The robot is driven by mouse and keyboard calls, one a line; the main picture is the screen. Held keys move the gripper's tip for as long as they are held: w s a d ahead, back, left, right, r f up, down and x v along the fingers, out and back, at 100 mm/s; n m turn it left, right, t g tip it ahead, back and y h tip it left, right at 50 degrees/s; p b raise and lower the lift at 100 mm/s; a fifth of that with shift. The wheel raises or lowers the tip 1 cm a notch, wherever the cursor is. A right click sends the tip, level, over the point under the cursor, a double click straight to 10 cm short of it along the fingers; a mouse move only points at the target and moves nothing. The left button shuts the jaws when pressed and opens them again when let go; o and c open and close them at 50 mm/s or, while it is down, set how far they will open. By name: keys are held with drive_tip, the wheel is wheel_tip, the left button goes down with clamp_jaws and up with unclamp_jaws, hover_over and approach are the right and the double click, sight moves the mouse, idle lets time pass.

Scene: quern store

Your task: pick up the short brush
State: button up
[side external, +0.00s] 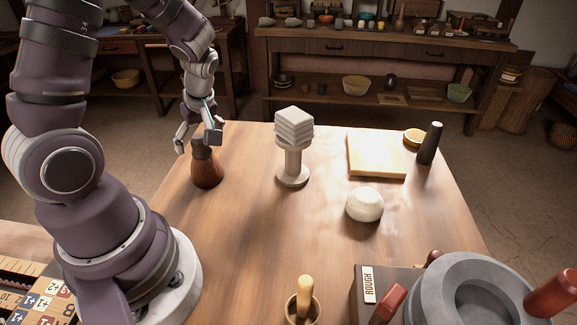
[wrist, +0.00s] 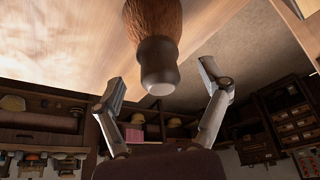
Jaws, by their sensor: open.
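The short brush (side external: 207,172) stands upright on the table at its left edge, bristles down, with a dark handle on top. In the wrist view the brush (wrist: 155,60) shows at the top centre, its dark handle end pointing toward my gripper. My gripper (side external: 198,138) is open and just above the brush, around or close by the handle's top. In the wrist view the two fingers of my gripper (wrist: 162,85) are spread on either side of the handle end, with gaps and no contact seen.
A pale stand with stacked slabs (side external: 293,150) is right of the brush. Farther right are a round white stone (side external: 364,205), a light board (side external: 376,156) and a dark cylinder (side external: 430,143). A grey quern (side external: 480,290) and a small pot with a pestle (side external: 304,300) are at the front.

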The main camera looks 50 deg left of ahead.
sight(200, 148)
drive_tip(key=x, duration=0.3)
drive_tip(key=c, duration=1.3)
